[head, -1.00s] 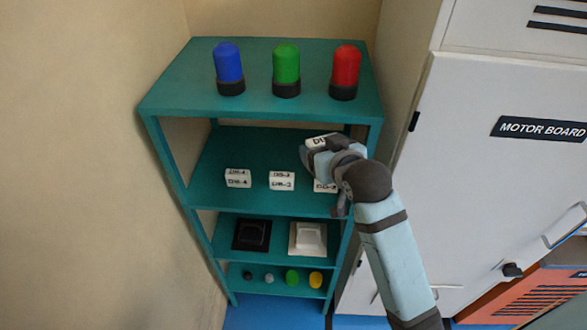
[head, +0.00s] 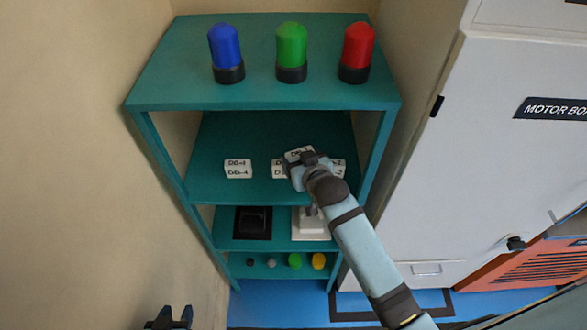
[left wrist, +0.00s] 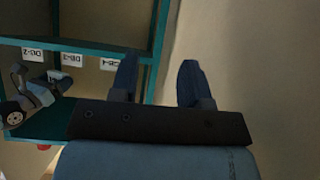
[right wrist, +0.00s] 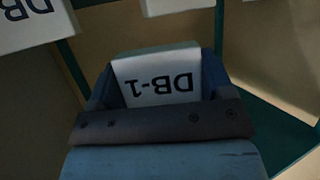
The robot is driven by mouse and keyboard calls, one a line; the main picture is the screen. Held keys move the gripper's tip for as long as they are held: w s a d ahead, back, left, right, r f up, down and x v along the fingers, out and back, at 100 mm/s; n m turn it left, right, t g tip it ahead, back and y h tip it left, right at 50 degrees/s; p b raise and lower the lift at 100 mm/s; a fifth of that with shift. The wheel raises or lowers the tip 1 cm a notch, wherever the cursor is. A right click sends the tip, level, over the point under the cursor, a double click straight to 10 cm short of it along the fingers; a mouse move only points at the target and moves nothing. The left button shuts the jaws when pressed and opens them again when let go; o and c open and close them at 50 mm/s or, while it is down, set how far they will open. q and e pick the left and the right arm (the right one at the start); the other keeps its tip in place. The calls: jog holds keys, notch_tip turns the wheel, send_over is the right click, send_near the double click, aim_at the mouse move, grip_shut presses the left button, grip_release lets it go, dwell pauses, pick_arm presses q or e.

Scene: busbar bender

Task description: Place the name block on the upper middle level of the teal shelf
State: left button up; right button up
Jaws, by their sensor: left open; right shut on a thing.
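My right gripper (head: 300,162) is shut on a white name block (head: 298,153) and holds it over the upper middle level of the teal shelf (head: 230,196). In the right wrist view the held block (right wrist: 158,80) reads DB-1, upside down, between the fingers. Other white name blocks stand on that level: one at the left (head: 238,169), one in the middle (head: 278,169) and one at the right (head: 339,168). The last two are partly hidden by my right gripper. My left gripper (head: 170,318) is at the bottom edge, open and empty, as the left wrist view (left wrist: 158,85) shows.
Blue (head: 226,52), green (head: 291,52) and red (head: 357,52) lamps stand on the shelf top. Lower levels hold a black block (head: 253,222), a white block (head: 310,226) and small coloured knobs (head: 295,261). A grey cabinet (head: 500,150) stands right; a wall is left.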

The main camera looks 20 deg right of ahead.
notch_tip(320, 180, down, 4)
jog(key=b, duration=0.3)
jog(key=shift+r, duration=0.25)
jog(key=shift+f+b, duration=0.4)
jog(key=shift+b, duration=0.1)
notch_tip(320, 180, down, 3)
jog(key=b, duration=0.3)
jog(key=shift+r, duration=0.1)
jog(key=shift+f+b, duration=0.3)
pick_arm(q)
notch_tip(320, 180, down, 6)
jog(key=d, duration=0.1)
jog(key=shift+w+f+m+h, duration=0.2)
jog(key=shift+f+m+h, duration=0.05)
jog(key=shift+m+h, duration=0.05)
pick_arm(e)
jog(key=shift+r, duration=0.15)
